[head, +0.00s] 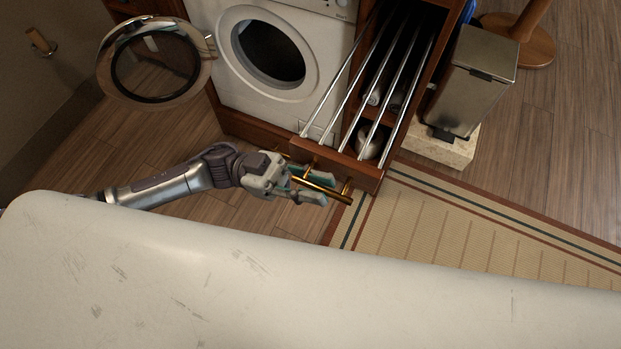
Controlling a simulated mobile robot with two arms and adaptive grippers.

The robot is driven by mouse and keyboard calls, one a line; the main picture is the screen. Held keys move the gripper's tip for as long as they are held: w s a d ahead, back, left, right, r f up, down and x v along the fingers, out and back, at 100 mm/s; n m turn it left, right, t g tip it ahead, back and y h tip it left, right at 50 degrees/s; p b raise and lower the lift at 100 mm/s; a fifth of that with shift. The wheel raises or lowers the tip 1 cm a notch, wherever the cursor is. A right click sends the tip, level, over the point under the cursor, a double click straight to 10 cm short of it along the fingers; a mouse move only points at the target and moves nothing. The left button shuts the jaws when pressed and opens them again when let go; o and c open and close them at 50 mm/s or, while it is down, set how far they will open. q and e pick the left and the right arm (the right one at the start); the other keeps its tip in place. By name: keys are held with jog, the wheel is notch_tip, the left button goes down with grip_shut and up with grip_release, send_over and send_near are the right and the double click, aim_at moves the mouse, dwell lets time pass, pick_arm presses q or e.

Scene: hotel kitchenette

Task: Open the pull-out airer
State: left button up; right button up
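The pull-out airer stands out from the wooden cabinet, with its metal rods (363,97) running from inside the cabinet to a wooden front panel (345,167). A brass bar handle (336,195) is fixed to that front panel. My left gripper (316,189) is at the handle, with one finger on each side of the bar. The fingers are spread, with a gap around the bar; whether either touches it I cannot tell. My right gripper is not in view.
A washing machine (301,88) stands left of the airer, with a round door (110,72) swung open to the left. A metal pedal bin (468,85) stands on a stone block (452,153) at the right. A striped rug (455,222) lies in front. A pale scuffed surface covers the foreground.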

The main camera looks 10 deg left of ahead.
pick_arm(q)
jog(key=shift+a, duration=0.1)
jog(key=v, duration=1.2)
